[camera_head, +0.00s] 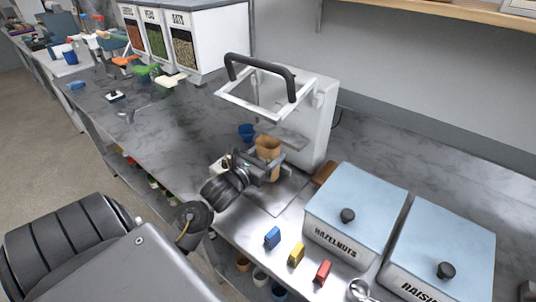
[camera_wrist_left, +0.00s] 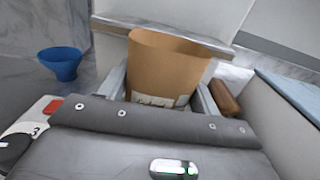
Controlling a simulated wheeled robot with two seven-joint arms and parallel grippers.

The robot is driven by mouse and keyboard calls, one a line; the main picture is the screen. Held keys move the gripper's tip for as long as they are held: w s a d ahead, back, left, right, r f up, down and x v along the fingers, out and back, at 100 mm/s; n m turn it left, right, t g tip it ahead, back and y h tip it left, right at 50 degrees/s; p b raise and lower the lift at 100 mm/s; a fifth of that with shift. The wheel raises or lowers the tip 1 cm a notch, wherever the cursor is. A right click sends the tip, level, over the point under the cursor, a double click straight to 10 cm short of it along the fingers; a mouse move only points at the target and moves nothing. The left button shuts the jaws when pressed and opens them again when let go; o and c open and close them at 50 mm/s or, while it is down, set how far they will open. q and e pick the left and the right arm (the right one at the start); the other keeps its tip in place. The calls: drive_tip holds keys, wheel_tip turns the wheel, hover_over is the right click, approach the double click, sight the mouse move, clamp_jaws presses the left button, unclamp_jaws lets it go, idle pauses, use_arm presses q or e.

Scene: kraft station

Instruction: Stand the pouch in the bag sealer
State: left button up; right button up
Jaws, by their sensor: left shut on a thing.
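A brown paper pouch (camera_wrist_left: 165,65) with an open top and a pale label stands upright between the fingers of my left gripper (camera_wrist_left: 160,98). In the head view the pouch (camera_head: 268,147) shows in front of the white bag sealer (camera_head: 318,118), with my left gripper (camera_head: 266,168) shut on it. The sealer's black-handled frame (camera_head: 262,72) is raised above the pouch. The pouch's lower part is hidden by the gripper, so I cannot tell whether it touches the sealer's base. My right gripper is not in view.
A blue cup (camera_wrist_left: 62,63) stands left of the pouch. A brown block (camera_wrist_left: 225,97) lies to its right. Blue-lidded hazelnut (camera_head: 350,215) and raisin (camera_head: 445,250) bins stand at the right. Blue, yellow and red clips (camera_head: 297,253) lie in front.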

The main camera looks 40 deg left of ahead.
use_arm(q)
drive_tip(key=o, duration=1.1)
drive_tip(key=shift+o, duration=0.2)
drive_tip(key=shift+r+p, duration=0.1)
drive_tip(key=shift+p, duration=0.2)
drive_tip(key=shift+s, duration=0.2)
drive_tip(key=s+b, duration=0.2)
drive_tip(key=s, duration=0.8)
drive_tip(key=shift+s+d, duration=0.15)
drive_tip(key=shift+s, duration=0.7)
drive_tip(key=shift+w+d, duration=0.1)
